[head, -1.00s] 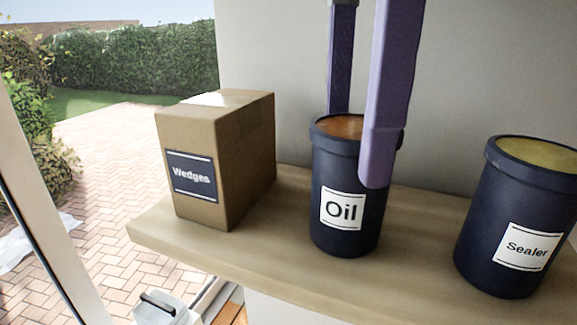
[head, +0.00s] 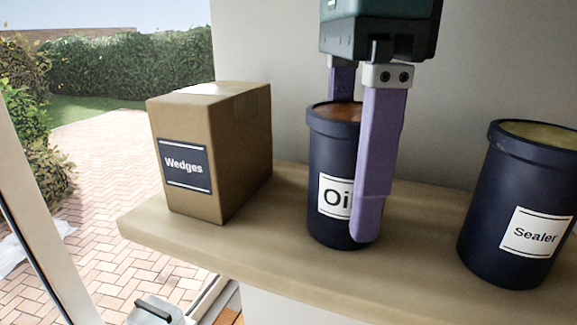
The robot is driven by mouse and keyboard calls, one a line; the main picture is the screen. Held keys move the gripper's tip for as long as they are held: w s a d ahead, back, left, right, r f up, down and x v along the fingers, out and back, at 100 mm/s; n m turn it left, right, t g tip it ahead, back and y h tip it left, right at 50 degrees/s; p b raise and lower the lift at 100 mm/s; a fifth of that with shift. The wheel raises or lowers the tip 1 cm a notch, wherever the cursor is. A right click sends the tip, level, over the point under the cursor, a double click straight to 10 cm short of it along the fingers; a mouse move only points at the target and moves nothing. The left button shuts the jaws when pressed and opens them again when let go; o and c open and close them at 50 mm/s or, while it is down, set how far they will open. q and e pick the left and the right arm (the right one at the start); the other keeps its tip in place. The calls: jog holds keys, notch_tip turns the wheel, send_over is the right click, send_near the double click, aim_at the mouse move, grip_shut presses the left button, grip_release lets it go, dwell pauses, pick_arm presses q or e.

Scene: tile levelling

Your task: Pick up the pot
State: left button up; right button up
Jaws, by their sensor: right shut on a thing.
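The pot labelled Oil (head: 330,165) stands upright on the wooden shelf, dark blue with orange-brown contents at its top. My right gripper (head: 362,165) comes down from above and is shut on it. One purple finger runs down the front of the pot and covers part of its label. The other finger is behind the pot, mostly hidden by it. A second dark pot labelled Sealer (head: 510,215) stands to the right, with yellowish contents, apart from the gripper. My left gripper is not in view.
A cardboard box labelled Wedges (head: 240,160) stands on the shelf (head: 270,255) left of the Oil pot, with a gap between them. A wall is close behind. At the lower left is a white container with a black handle (head: 157,307).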

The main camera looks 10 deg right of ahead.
jog(key=c, duration=0.9)
